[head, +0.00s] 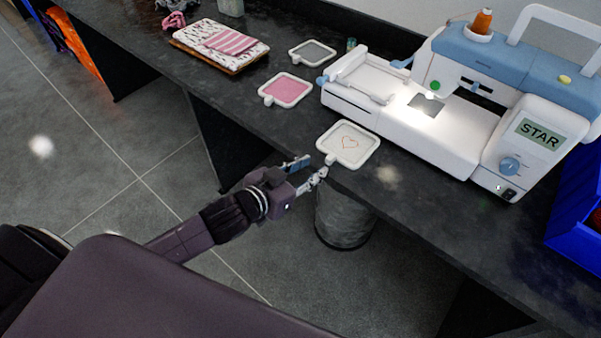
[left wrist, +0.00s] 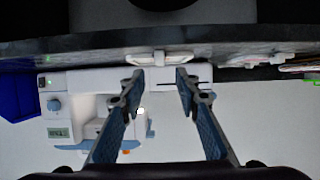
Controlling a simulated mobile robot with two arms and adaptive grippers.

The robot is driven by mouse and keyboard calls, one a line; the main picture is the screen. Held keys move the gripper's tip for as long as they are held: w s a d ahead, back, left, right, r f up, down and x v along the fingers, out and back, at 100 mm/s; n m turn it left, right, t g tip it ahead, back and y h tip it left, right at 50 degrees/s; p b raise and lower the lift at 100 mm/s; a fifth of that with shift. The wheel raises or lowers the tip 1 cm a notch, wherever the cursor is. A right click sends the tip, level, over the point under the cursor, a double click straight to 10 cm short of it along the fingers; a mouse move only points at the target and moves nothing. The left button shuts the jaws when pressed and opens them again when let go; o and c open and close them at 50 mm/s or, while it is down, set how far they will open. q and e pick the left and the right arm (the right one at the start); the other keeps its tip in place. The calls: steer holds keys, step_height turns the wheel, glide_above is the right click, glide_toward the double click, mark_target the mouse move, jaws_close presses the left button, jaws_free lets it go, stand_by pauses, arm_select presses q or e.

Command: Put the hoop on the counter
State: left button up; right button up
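The gripper is open and empty, just off the counter edge, close to the hoop. In the left wrist view, which is upside down, the hoop (left wrist: 158,58) shows nearly edge-on beyond the gap between my open fingers (left wrist: 159,88). I see a gap between fingertips and hoop. My right gripper is not in view.
The white and blue sewing machine (head: 460,85) stands behind the hoop. A pink hoop (head: 286,91) and a grey hoop (head: 312,53) lie farther left. Folded cloths (head: 222,42) sit on a tray. A bin (head: 343,222) stands under the counter edge; a blue crate (head: 575,215) is at right.

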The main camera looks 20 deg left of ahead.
arm_select(q)
steer(key=shift+v, duration=2.1)
steer(key=a+f+n+g+y, duration=0.15)
steer(key=a+f, duration=0.25)
steer(key=f, duration=0.6)
steer(key=a+f+g+y, duration=0.15)
steer(key=a+f, duration=0.25)
steer(key=f, duration=0.6)
steer(key=s+a+f+g+y, duration=0.15)
steer(key=s+f, duration=0.25)
steer(key=f, duration=0.4)
steer(key=s+a+f+g, duration=0.1)
steer(key=s+a+f, duration=0.1)
steer(key=s+f, duration=0.45)
steer(key=s+d+f+g, duration=0.3)
steer(key=s+f, duration=0.7)
steer(key=s, duration=0.4)
steer(key=s+d+f+g, duration=0.2)
steer(key=s+f+g, duration=0.1)
steer(key=s+f, duration=0.7)
steer(key=s, duration=0.4)
steer(key=shift+s+d, duration=0.3)
steer(key=shift+d, duration=0.1)
